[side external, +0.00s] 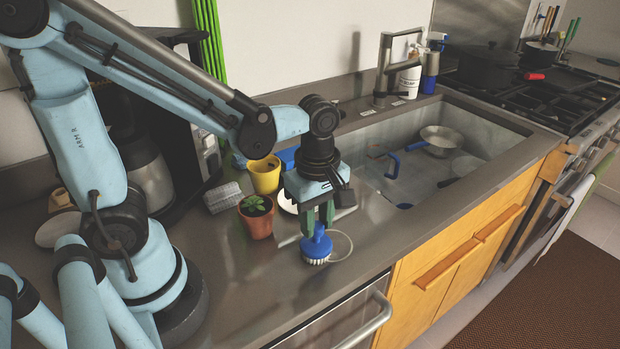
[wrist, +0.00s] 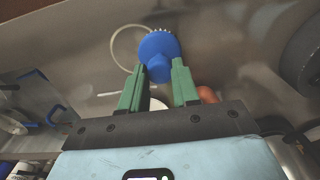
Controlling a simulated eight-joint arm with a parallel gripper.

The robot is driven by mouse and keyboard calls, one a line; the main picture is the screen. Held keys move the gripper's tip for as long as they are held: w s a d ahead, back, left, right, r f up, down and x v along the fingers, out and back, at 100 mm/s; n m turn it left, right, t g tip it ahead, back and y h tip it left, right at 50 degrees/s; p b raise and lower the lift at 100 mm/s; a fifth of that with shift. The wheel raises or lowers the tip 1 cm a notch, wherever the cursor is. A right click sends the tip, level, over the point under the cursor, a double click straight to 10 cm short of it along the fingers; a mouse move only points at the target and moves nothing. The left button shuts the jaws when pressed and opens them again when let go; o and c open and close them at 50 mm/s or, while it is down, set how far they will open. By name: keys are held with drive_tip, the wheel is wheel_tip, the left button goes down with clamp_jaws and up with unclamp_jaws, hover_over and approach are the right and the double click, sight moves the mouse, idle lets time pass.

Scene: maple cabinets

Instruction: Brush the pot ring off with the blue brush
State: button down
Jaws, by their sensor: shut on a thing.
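The blue brush (side external: 316,246) has a round head with white bristles facing down. My gripper (side external: 318,222) is shut on its blue knob and holds it upright at the counter. In the wrist view the brush (wrist: 158,55) sits between the green fingers of my gripper (wrist: 158,85). The pot ring (side external: 345,240) is a pale, thin circle on the grey counter, just right of the bristles and partly hidden by the brush. The ring (wrist: 118,45) also shows beside the brush head in the wrist view. I cannot tell whether the bristles touch the counter.
A terracotta pot with a plant (side external: 257,222) stands close left of my gripper. A yellow cup (side external: 264,174) and a grey cloth (side external: 222,197) are behind it. The sink (side external: 500,140) with dishes lies to the right. The counter's front edge is near; bare counter (side external: 270,285) lies front left.

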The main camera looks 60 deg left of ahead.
drive_tip(key=shift+w, duration=0.1)
drive_tip(key=shift+w, duration=3.7)
drive_tip(key=shift+s+f, duration=0.2)
drive_tip(key=shift+s, duration=1.9)
drive_tip(key=shift+s+r, duration=0.15)
drive_tip(key=shift+s, duration=1.6)
drive_tip(key=shift+r, duration=0.1)
drive_tip(key=shift+r, duration=2.9)
drive_tip(key=shift+r, duration=0.1)
